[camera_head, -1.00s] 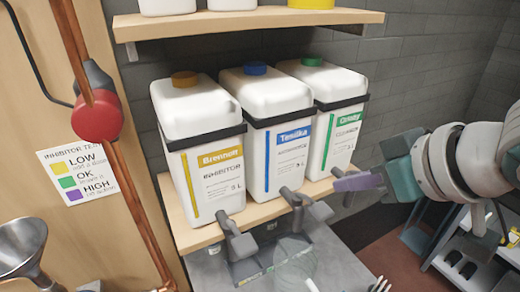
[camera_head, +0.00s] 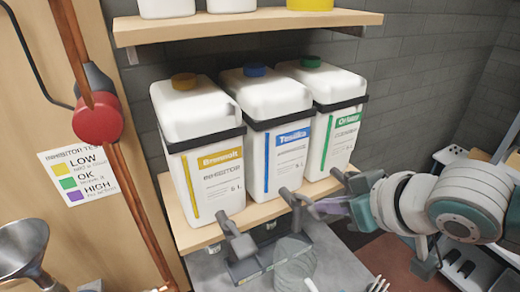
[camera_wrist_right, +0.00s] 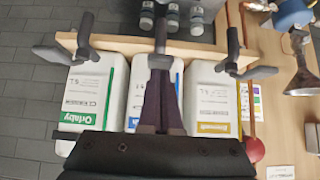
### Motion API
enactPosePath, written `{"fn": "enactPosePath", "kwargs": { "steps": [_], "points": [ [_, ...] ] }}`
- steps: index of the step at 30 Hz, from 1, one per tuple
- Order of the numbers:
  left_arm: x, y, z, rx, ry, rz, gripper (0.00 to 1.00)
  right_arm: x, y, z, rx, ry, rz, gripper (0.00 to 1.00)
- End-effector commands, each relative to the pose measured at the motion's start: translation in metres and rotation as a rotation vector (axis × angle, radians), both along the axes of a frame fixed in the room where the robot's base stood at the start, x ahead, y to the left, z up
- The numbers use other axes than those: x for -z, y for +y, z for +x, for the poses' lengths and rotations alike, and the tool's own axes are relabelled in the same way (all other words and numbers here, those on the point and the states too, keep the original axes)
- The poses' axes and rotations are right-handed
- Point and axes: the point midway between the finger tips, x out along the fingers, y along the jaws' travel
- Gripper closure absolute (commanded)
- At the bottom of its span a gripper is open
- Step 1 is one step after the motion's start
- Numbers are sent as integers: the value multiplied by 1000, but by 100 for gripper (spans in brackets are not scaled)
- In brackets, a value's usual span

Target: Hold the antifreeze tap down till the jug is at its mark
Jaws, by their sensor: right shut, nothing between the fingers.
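Three white containers with taps stand on a wooden shelf: the yellow-label one (camera_head: 212,178), the blue-label one (camera_head: 283,155) and the green-label one (camera_head: 341,138). The small print is too blurred to tell which holds antifreeze. The blue-label container's tap (camera_head: 296,198) also shows in the right wrist view (camera_wrist_right: 160,45). My right gripper (camera_head: 322,208) is shut and empty, its tips right by this middle tap; I cannot tell whether they touch. In the right wrist view its fingers (camera_wrist_right: 160,78) point at that tap. A translucent jug (camera_head: 294,256) stands below the middle tap; its mark and level are unreadable.
The green-label container's tap (camera_wrist_right: 80,42) shows in the right wrist view. An upper shelf (camera_head: 250,22) hangs above. A metal funnel (camera_head: 22,250) and copper pipe (camera_head: 135,190) are at left.

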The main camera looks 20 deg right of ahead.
Motion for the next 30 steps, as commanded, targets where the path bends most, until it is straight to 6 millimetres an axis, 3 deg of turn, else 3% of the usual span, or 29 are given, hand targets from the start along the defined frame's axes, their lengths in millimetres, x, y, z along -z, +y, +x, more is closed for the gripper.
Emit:
{"fn": "enactPosePath", "kwargs": {
  "steps": [8,30],
  "points": [
    [46,0,0,0,0,0,50,34,0,-13,5,-207,21,100],
    [40,3,0,7,0,11,50,32,-1,-13,0,-216,18,100]
  ]
}}
